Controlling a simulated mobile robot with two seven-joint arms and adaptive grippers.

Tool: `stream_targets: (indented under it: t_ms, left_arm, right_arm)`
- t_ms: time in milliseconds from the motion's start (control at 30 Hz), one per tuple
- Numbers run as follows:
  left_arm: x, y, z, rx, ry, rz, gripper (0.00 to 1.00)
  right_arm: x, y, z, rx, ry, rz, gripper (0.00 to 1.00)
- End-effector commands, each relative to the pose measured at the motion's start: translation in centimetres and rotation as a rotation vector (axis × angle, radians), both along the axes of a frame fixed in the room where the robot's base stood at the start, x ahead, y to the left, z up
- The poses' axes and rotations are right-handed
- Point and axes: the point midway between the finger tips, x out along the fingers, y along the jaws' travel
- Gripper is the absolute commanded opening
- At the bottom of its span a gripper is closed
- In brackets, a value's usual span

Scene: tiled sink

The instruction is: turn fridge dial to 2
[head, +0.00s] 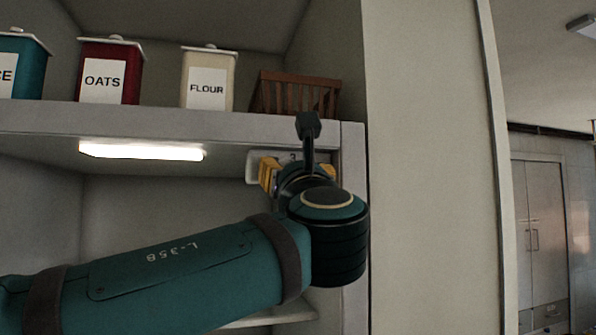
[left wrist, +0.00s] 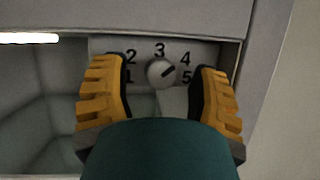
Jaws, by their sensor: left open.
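The fridge dial (left wrist: 161,73) is a small round grey knob on a pale panel (left wrist: 145,48) marked 1 to 5. Its dark pointer line slants to the upper right, towards the 4. My left gripper (left wrist: 160,82) has its yellow fingers spread wide, one on each side of the dial, with gaps between them and the knob. In the head view my left gripper (head: 298,172) is in front of the panel (head: 253,167) under the shelf, and my arm hides the dial. My right gripper is not in view.
A lit strip lamp (head: 142,151) is left of the panel. Above, the shelf (head: 150,118) holds an oats tin (head: 110,72), a flour tin (head: 208,80), a teal tin (head: 22,65) and a brown basket (head: 295,94). A wall (head: 430,170) stands close on the right.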

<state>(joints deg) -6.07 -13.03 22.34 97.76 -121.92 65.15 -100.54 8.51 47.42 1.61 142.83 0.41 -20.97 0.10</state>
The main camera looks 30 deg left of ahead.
Motion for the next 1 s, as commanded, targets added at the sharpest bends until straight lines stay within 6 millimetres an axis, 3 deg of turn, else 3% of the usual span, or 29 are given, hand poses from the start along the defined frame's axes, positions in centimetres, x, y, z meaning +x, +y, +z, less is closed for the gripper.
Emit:
stream_targets:
  t_ms: [167, 333, 367, 1000]
  left_arm:
    - [0.00, -0.01, -0.02, 0.000, 0.000, 0.000, 0.62]
    - [-0.01, -0.02, -0.03, 0.000, 0.000, 0.000, 0.02]
    - [-0.01, -0.02, -0.03, 0.000, 0.000, 0.000, 0.00]
    - [-0.01, 0.02, -0.05, -0.007, -0.007, 0.001, 0.00]
  right_arm:
    - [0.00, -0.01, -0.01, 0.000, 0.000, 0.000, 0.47]
    - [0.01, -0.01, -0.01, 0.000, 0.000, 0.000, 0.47]
    - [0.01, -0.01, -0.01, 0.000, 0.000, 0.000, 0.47]
    - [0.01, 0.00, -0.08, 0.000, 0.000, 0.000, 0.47]
